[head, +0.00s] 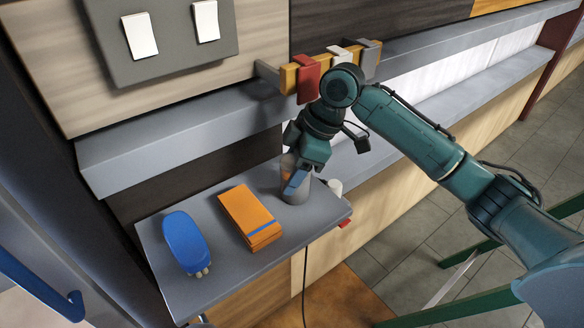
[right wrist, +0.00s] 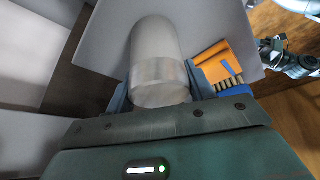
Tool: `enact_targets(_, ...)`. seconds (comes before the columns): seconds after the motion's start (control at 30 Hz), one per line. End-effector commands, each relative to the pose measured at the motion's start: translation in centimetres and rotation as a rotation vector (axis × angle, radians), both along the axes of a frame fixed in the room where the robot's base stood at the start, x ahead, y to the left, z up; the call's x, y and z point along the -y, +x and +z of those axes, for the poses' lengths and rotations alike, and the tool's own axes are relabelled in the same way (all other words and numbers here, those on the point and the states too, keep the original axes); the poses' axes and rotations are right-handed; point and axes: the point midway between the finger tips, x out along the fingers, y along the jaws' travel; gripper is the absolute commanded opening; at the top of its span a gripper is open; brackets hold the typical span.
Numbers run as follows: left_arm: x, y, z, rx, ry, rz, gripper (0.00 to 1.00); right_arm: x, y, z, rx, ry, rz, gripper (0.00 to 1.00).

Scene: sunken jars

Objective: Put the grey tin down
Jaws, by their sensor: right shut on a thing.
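The grey tin (head: 296,193) is upright at the right part of a small grey shelf (head: 210,290); its base appears at the shelf surface, but I cannot tell whether it touches. My right gripper (head: 296,178) comes down on it from above and is shut on it. In the right wrist view the tin (right wrist: 158,55) sits between the two fingers of the right gripper (right wrist: 158,88). My left gripper does not show in the head view.
An orange pad or box (head: 246,214) lies left of the tin, and a blue brush (head: 186,242) lies further left. A small white thing (head: 335,187) is close on the tin's right. Behind is a wall ledge (head: 180,150) and a rack with hooks (head: 308,80).

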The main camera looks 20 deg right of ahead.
Motion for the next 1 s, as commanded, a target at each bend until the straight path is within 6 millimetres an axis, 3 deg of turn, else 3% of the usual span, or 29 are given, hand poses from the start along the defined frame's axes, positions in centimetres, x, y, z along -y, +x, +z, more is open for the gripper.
enact_targets(0.07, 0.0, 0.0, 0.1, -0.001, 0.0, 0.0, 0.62, 0.0, 0.0, -0.2, -0.001, 0.0, 0.0, 0.27)
enact_targets(0.1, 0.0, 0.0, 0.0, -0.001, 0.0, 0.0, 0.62, 0.0, 0.0, -0.3, -0.001, 0.0, 0.0, 0.57)
enact_targets(0.33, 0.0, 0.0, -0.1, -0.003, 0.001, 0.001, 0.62, 0.0, 0.0, -0.2, -0.001, 0.0, -0.001, 0.75)
enact_targets(0.67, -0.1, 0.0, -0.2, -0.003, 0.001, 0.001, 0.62, 0.1, 0.0, 0.4, 0.001, 0.0, 0.0, 0.75)
enact_targets(1.0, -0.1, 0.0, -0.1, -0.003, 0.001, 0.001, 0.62, 2.8, -0.6, 6.4, 0.004, 0.0, -0.002, 0.75)
